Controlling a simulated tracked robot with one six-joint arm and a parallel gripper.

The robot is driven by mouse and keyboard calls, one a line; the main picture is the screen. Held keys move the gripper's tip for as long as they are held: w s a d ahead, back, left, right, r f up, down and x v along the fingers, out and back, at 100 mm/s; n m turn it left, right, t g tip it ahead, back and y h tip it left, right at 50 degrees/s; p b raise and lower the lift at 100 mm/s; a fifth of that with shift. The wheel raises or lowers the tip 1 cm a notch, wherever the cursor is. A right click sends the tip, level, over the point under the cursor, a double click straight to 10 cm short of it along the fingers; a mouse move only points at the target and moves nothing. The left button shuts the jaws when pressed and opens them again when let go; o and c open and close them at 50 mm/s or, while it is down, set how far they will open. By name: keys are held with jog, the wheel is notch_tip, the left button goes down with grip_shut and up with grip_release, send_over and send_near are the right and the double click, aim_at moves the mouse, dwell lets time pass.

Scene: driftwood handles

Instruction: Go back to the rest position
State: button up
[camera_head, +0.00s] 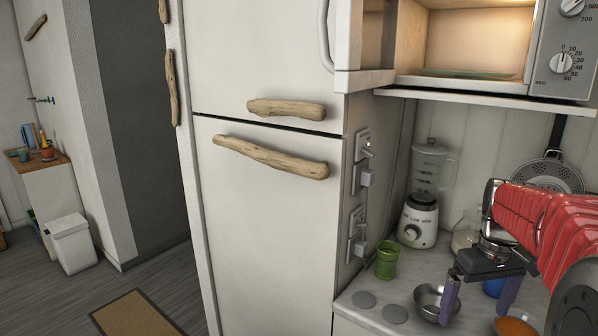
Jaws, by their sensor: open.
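My gripper (477,316) hangs at the lower right, at the end of my red arm. Its two purple-grey fingers are spread apart, with nothing held between them. It is over the counter, in front of a metal bowl (430,302) that shows behind the left finger. I cannot tell the exact height above the counter. The white fridge (265,225) with driftwood handles stands to the left of the gripper, and its doors are shut. The microwave (565,60) above the counter has its door (345,45) open, and a glass plate (465,74) lies inside.
A blender (420,215), a green cup (387,262) and a glass jar (466,235) stand on the counter (365,283). An orange item (515,326) lies near the gripper. A colander (550,172) hangs behind my arm. Open floor (60,300) and a white bin (72,243) are at left.

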jog(key=s+a+m+t, duration=0.1)
jog(key=s+a+t, duration=0.4)
jog(key=s+a, duration=1.2)
jog(key=a+r, duration=0.1)
jog(key=a, duration=0.3)
jog(key=shift+s+a, duration=0.2)
